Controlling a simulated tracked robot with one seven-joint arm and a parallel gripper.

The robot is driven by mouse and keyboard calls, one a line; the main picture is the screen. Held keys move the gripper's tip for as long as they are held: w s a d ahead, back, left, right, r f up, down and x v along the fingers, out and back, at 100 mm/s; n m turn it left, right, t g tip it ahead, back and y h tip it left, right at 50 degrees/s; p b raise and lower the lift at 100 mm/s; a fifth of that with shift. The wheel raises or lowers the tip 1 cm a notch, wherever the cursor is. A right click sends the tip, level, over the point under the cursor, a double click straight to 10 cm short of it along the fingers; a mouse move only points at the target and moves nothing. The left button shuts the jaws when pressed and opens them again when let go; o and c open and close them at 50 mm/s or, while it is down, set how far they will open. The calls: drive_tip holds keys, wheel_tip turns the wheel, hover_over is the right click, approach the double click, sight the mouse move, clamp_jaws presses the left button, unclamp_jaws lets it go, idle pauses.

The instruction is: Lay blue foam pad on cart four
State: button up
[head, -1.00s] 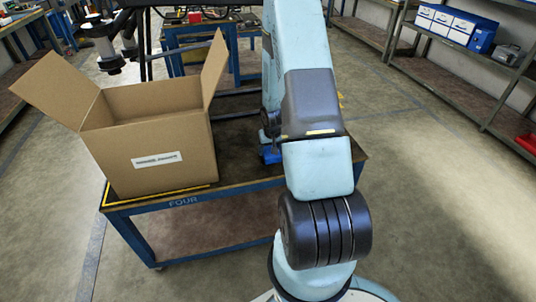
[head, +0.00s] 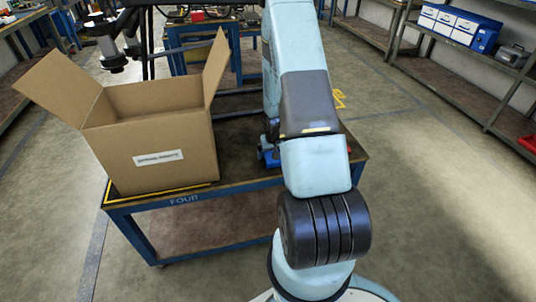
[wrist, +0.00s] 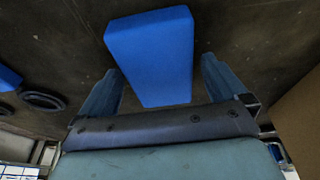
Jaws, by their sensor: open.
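The blue foam pad (wrist: 150,55) lies flat on a dark surface in the wrist view, just beyond and between my fingers. My gripper (wrist: 161,66) is open, with one finger on each side of the pad's near end and a gap showing on both sides. In the head view a small bright blue patch (head: 267,157) shows beside my arm on the top of cart four (head: 240,172); my arm hides most of it. The cart has a blue frame marked FOUR.
An open cardboard box (head: 158,150) fills the left of cart four, its flaps standing up. Another blue object (wrist: 8,78) and a dark ring (wrist: 42,101) show at left in the wrist view. Shelves (head: 470,60) stand at right; the floor between is clear.

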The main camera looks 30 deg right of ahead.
drive_tip(key=shift+r, duration=0.15)
drive_tip(key=s+a+r, duration=0.3)
drive_tip(key=r, duration=0.9)
drive_tip(key=s+a+r+n+t, duration=0.1)
drive_tip(key=s+a+r, duration=0.15)
drive_tip(key=r, duration=0.85)
drive_tip(key=s+a+r, duration=0.2)
drive_tip(key=a+r, duration=0.2)
drive_tip(key=r, duration=0.8)
drive_tip(key=s+a+r+n+t, duration=0.1)
drive_tip(key=s+a+r, duration=0.4)
drive_tip(key=s+r, duration=0.2)
drive_tip(key=s+a+r+n, duration=0.1)
drive_tip(key=s+a+r, duration=0.4)
drive_tip(key=s, duration=0.6)
wheel_tip(320, 180, up, 2)
drive_tip(key=shift+s+a+t+y, duration=0.25)
drive_tip(key=shift+a+t+y, duration=0.15)
drive_tip(key=shift+c, duration=0.4)
